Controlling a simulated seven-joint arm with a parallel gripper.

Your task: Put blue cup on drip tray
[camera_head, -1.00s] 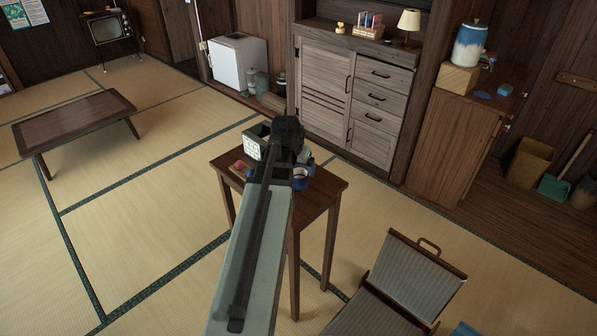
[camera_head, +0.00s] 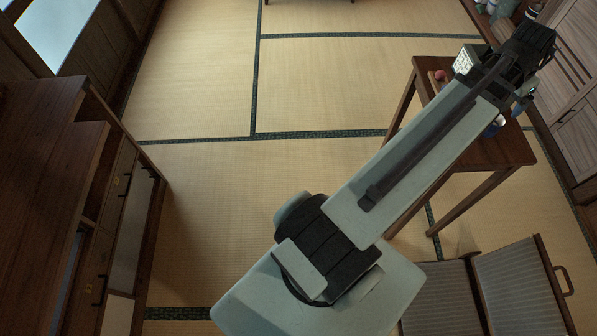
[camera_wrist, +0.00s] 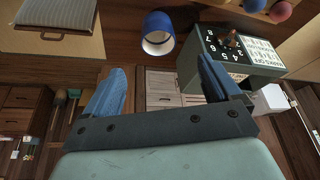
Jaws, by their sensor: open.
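The blue cup (camera_wrist: 158,33) with a pale inside shows in the wrist view, ahead of and between the two blue fingers of my gripper (camera_wrist: 160,78). The fingers are apart with nothing between them, and the cup looks clear of them. In the head view the cup (camera_head: 495,126) is on the small dark wooden table (camera_head: 508,150), partly hidden by my arm. My gripper (camera_head: 522,98) is over that table there, its fingers mostly hidden. I cannot make out a drip tray in the current views.
A green box with numbers (camera_wrist: 232,50) stands beside the cup. A red ball (camera_wrist: 281,11) is near the box. A wooden cabinet (camera_head: 50,160) is at the left; open tatami floor (camera_head: 220,190) lies between.

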